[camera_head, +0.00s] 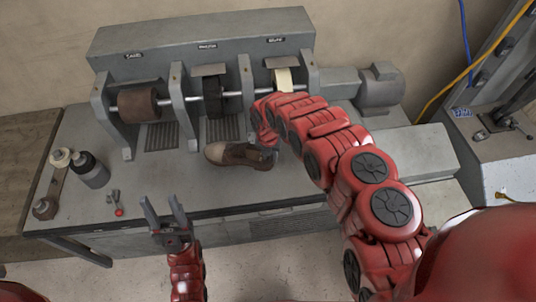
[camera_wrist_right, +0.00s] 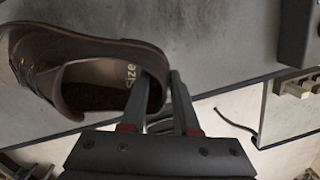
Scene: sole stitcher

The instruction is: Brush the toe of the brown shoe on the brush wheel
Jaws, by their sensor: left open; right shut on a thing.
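The brown shoe (camera_head: 238,155) has a lighter tan toe pointing left in the head view, below and in front of the machine's wheels. My right gripper (camera_head: 272,150) is shut on the shoe's heel end. In the right wrist view the shoe (camera_wrist_right: 75,60) shows its open collar, and the gripper's fingers (camera_wrist_right: 160,78) straddle the back wall. My left gripper (camera_head: 161,202) is open and empty in front of the bench edge.
A brown roller (camera_head: 138,104) is on the shaft's left and a cream wheel (camera_head: 283,79) on its right. Grey upright brackets (camera_head: 184,105) flank the wheels. A dark bottle (camera_head: 90,170) and a small red-knobbed lever (camera_head: 118,208) are at the bench's left. A motor (camera_head: 380,88) is at right.

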